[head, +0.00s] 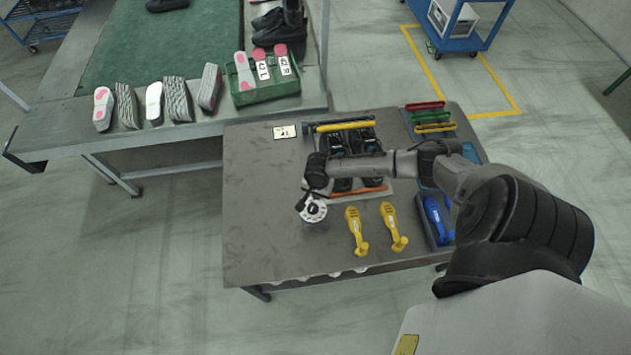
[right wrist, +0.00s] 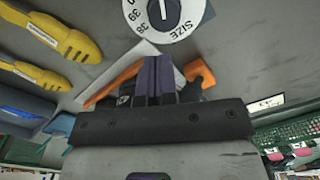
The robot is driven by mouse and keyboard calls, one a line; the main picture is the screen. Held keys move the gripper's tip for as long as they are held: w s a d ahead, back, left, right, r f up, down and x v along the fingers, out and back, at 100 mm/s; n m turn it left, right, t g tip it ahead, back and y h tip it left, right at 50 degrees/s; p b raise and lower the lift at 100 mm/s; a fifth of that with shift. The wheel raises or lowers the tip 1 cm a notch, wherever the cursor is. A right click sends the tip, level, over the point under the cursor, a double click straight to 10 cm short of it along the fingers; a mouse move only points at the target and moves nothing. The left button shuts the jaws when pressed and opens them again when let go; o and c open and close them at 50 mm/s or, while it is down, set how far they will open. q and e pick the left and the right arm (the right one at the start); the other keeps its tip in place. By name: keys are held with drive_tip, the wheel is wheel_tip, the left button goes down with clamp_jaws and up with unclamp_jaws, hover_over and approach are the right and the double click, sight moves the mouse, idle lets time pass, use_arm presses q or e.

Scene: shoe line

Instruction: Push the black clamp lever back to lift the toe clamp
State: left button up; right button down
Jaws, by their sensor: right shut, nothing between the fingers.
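My right gripper (head: 302,203) is shut and empty, pointing down at the left front of the clamp fixture, next to the white size dial (head: 313,211). In the right wrist view its dark fingers (right wrist: 157,78) are together in front of an orange bar (right wrist: 123,80). The fixture holds a pair of black shoes (head: 349,141) between a yellow bar (head: 345,126) at the back and the orange bar at the front. My arm hides the middle of it. I cannot pick out the black clamp lever with certainty, nor tell if the gripper touches it. My left gripper is not in view.
Two yellow tools (head: 356,230) lie right of the dial. A blue tray (head: 436,220) and coloured-handled tools (head: 430,117) are at the right. A bench with soles and a green crate (head: 266,91) stands behind. The left part of the table (head: 260,210) is clear.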

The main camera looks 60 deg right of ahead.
idle(0.3)
drive_tip(key=shift+w+d, duration=0.6)
drive_tip(key=shift+d, duration=0.2)
drive_tip(key=shift+s, duration=0.1)
